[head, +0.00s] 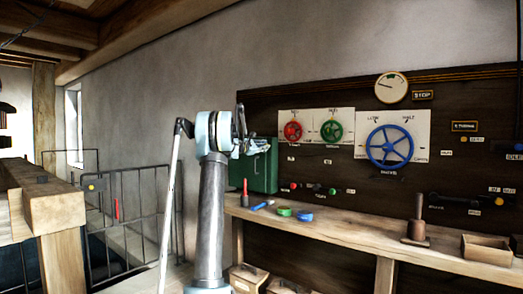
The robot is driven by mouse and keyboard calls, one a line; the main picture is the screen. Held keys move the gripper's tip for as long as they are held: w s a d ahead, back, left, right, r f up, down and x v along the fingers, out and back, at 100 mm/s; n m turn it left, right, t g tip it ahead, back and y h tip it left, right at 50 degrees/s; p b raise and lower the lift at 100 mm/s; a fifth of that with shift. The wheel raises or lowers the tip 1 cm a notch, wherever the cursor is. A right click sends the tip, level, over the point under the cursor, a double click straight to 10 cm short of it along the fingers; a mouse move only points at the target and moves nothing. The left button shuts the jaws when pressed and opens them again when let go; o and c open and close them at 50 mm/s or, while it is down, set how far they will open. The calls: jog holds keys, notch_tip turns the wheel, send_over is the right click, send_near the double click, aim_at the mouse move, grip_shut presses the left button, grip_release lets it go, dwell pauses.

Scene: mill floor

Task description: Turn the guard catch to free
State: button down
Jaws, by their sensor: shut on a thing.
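My gripper (245,146) is at the top of my raised arm, in front of the upper left part of a green box (264,172) on the dark wall board. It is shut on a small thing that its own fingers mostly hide. From its place at the box, this appears to be the guard catch, but its shape and the way it points cannot be made out. The box's front looks closed, and its upper left is covered by my gripper.
A wooden bench (350,238) runs below the board, with a mallet (416,230) and an open wooden box (487,249). Red (293,131), green (331,131) and blue (389,146) handwheels are on the board. A railing (140,205) and timber post (58,215) stand left.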

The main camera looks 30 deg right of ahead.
jog(key=shift+m, duration=0.4)
jog(key=m, duration=0.5)
jog(key=m+y, duration=0.1)
jog(key=m, duration=0.4)
jog(key=m+t, duration=0.1)
jog(key=m, duration=0.4)
jog(key=shift+s+m+y, duration=0.25)
jog(key=shift+m+y, duration=0.05)
jog(key=shift+m, duration=0.4)
jog(key=c, duration=1.4)
grip_release()
jog(key=shift+w, duration=0.1)
jog(key=shift+o, duration=0.2)
